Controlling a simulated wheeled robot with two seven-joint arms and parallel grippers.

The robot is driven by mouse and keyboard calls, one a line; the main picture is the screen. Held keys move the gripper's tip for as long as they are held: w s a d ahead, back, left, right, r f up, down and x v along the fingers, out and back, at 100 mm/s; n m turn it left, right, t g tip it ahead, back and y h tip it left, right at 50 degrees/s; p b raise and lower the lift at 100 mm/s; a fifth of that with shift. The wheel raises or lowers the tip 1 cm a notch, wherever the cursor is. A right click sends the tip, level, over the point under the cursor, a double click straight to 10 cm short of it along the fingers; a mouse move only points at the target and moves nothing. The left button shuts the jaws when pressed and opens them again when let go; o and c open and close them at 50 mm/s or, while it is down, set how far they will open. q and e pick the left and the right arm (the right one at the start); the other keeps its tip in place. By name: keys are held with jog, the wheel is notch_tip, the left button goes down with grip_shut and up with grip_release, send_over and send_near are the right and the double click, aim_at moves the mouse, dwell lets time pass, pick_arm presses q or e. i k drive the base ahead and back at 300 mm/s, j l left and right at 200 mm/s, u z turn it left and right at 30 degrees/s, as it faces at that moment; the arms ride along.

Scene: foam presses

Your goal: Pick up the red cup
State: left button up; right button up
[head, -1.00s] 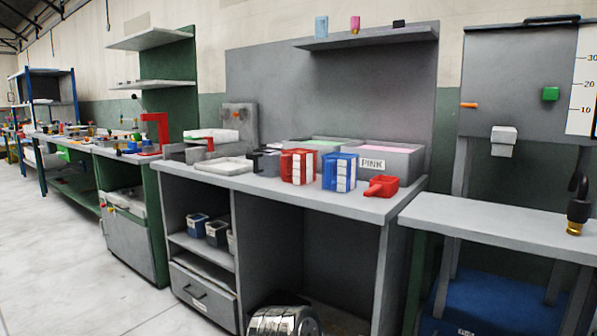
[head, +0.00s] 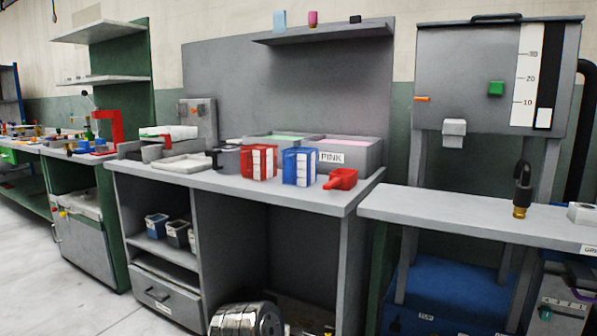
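A red box-shaped cup (head: 258,162) with white panels on its side stands upright on the grey workbench (head: 225,183). A similar blue cup (head: 298,167) stands just to its right. A small red scoop-like vessel (head: 341,179) lies further right, near the bench's front right corner. Neither of my grippers is in view, so their state is hidden.
Behind the cups are grey bins with green and pink contents, one marked PINK (head: 348,157). A grey pot (head: 228,158) and a pale tray (head: 183,162) are to the left. A grey side table (head: 440,209) and hopper (head: 467,90) stand right.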

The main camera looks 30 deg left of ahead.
aim_at(259, 162)
jog(key=i+j+z, duration=0.1)
jog(key=j, duration=1.15)
jog(key=i+l+z, duration=0.05)
jog(key=i, duration=0.05)
